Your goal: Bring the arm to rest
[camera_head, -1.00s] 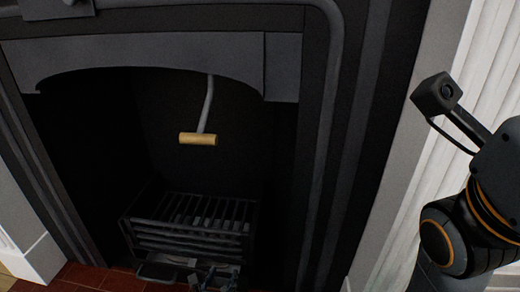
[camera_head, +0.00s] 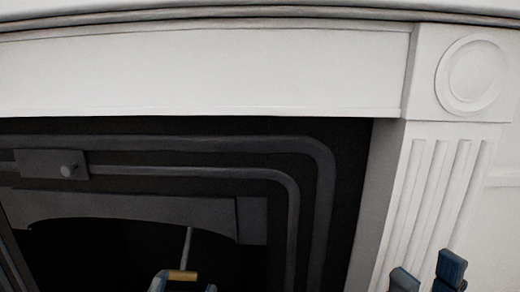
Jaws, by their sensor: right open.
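My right gripper (camera_head: 428,274) shows at the lower right edge of the head view. Its two dark blue fingers stand apart with nothing between them, in front of the white fluted pillar. Its arm is out of the picture. The tips of my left gripper (camera_head: 186,286) just enter at the bottom edge, left of centre. They are apart, on either side of the wooden handle in the picture. Whether they touch it cannot be told, and the rest of that gripper is cut off.
A wooden handle (camera_head: 183,275) on a grey rod (camera_head: 188,245) hangs in the dark fireplace opening. A grey metal surround (camera_head: 320,190) with a knob (camera_head: 68,170) frames it. The white mantel (camera_head: 220,70) and fluted pillar (camera_head: 425,200) stand above and right.

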